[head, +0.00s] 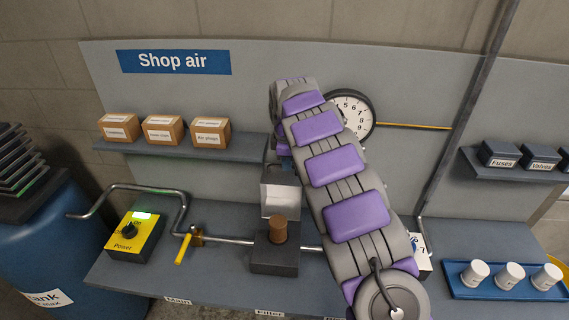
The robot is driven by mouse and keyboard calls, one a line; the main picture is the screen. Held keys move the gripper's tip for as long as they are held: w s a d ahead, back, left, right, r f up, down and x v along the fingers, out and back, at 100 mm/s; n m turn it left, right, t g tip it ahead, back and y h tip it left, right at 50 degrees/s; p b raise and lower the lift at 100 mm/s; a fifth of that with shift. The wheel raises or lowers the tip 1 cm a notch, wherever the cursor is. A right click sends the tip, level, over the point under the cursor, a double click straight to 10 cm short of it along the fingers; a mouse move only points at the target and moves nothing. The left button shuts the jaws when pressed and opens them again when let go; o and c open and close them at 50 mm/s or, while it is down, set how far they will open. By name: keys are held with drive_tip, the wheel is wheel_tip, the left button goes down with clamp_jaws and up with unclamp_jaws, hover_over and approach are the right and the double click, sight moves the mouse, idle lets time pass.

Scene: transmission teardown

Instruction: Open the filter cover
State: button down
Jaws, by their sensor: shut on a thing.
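The filter housing has a dark base (275,262) on the bench with a brown cylindrical filter element (279,230) standing exposed in it. The filter cover (280,198), a pale grey box-like piece, is raised above and behind the element. My gripper (281,160) is at the top of the cover, pointing down and shut on it. My arm hides part of the gripper, and the fingertips are hard to make out. Whether the cover still touches the base by a hinge cannot be told.
A pipe with a yellow-handled valve (184,248) runs into the base from the left. A yellow power box (137,236) with a green light stands further left. A gauge (351,114) is partly behind my arm. A blue tray (462,291) with white cups lies right.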

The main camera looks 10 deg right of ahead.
sight(288, 181)
drive_tip(key=shift+s+a+r+t+h+b, duration=0.15)
drive_tip(key=shift+s+t+b, duration=0.2)
drive_tip(key=shift+s+b, duration=0.35)
drive_tip(key=shift+s+t+h+b, duration=0.15)
drive_tip(key=shift+s+t+b, duration=0.3)
drive_tip(key=shift+s, duration=0.4)
drive_tip(key=s+b, duration=0.1)
drive_tip(key=s+a+t, duration=0.1)
drive_tip(key=s, duration=0.1)
drive_tip(key=shift+r+b, duration=0.1)
drive_tip(key=shift+b, duration=0.25)
drive_tip(key=shift+d, duration=0.1)
drive_tip(key=c, duration=1.6)
unclamp_jaws()
drive_tip(key=o, duration=0.4)
drive_tip(key=shift+d, duration=0.65)
drive_tip(key=shift+o, duration=0.2)
drive_tip(key=a+p+v, duration=0.2)
drive_tip(key=p+v, duration=0.1)
drive_tip(key=v, duration=1.4)
drive_tip(key=shift+a, duration=0.2)
